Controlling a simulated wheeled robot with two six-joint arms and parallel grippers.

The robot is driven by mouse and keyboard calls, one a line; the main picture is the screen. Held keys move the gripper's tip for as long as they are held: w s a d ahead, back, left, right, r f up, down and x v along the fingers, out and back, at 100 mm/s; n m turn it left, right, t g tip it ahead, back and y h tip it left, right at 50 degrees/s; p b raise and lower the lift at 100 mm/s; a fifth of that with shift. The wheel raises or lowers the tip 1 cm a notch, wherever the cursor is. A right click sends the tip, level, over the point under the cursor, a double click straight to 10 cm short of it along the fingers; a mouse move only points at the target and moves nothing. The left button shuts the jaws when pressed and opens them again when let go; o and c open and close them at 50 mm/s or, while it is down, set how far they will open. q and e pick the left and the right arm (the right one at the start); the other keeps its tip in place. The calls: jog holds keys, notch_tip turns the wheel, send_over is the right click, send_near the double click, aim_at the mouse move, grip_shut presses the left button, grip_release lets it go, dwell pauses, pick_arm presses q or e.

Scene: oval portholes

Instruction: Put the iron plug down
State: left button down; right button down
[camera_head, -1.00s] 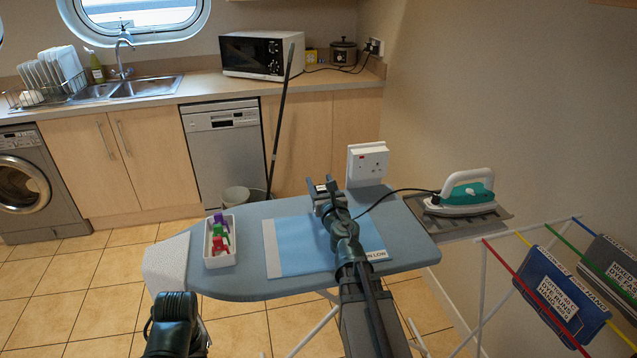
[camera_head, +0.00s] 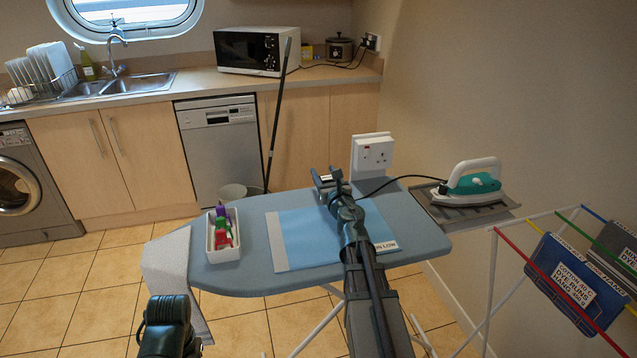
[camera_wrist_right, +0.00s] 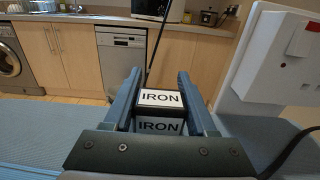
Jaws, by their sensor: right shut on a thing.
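My right gripper (camera_head: 326,180) is shut on the iron plug, a block with white faces labelled IRON. The plug (camera_wrist_right: 161,98) sits between both fingers in the right wrist view, just above or on the blue ironing board (camera_head: 420,238); I cannot tell if it touches. The gripper is left of the white wall-type socket (camera_head: 374,154), apart from it. A black cord (camera_head: 385,187) runs from near the gripper to the teal and white iron (camera_head: 473,183) on its grey rest. Only part of my left arm shows at the lower left; its gripper is out of view.
A white tray (camera_head: 211,246) with coloured pieces stands on the board's left part. A blue mat (camera_head: 300,250) lies under my right arm. A drying rack with hanging cloths (camera_head: 570,280) is at the right. Bare board shows between tray and mat.

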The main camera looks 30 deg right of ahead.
jog(key=shift+f, duration=0.35)
jog(key=shift+d+r, duration=0.15)
jog(key=shift+f, duration=0.2)
jog(key=shift+c, duration=1)
grip_release()
jog(key=shift+r, duration=0.15)
